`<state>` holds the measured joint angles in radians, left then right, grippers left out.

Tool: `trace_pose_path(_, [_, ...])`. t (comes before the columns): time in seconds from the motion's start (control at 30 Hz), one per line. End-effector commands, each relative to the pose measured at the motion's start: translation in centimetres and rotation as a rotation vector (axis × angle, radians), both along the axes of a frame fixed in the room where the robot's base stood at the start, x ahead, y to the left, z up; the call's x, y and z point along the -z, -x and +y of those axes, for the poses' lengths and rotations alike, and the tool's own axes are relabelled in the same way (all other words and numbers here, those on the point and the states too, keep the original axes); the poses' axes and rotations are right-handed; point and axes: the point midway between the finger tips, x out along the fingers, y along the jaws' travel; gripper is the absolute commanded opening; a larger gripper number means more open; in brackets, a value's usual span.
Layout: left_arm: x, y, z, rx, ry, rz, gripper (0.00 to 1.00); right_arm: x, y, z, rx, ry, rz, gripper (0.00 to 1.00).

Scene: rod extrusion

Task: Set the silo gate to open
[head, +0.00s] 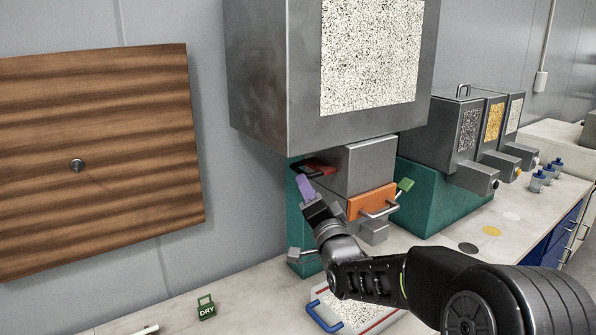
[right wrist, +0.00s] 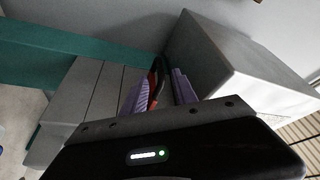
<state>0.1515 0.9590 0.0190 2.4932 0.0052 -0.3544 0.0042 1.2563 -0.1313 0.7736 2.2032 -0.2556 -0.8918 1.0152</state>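The silo (head: 270,75) is a large grey box with a speckled window, above a grey chute (head: 365,165). A red gate plate with a dark handle (head: 318,168) sticks out at the chute's upper left. An orange plate (head: 371,202) with a grey handle is on the chute's front. My right gripper (head: 305,187), with purple fingers, is at the dark handle. In the right wrist view, the handle (right wrist: 157,85) stands between the fingers of this gripper (right wrist: 160,92); whether they press on it is unclear. My left gripper is not in view.
A teal stand (head: 300,262) carries the chute. A tray with a blue handle (head: 325,318) lies below it. A green DRY tag (head: 206,308) is on the bench. Smaller hoppers (head: 468,128) stand at right. A wooden board (head: 95,160) hangs on the wall.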

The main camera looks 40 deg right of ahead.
Motion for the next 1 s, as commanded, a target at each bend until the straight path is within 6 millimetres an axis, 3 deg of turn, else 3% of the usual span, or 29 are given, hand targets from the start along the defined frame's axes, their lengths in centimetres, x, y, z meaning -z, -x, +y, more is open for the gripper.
trace_pose_path(0.17, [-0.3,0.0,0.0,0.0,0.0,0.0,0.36,-0.3,-1.1,-0.4,0.0,-0.003,0.0,0.34])
trace_pose_path(0.6, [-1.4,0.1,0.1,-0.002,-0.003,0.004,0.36,-1.6,-6.2,-2.2,-0.001,-0.006,-0.002,0.34])
trace_pose_path(1.0, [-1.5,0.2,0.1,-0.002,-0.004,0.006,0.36,-1.6,-7.1,-2.5,0.001,0.0,-0.001,0.34])
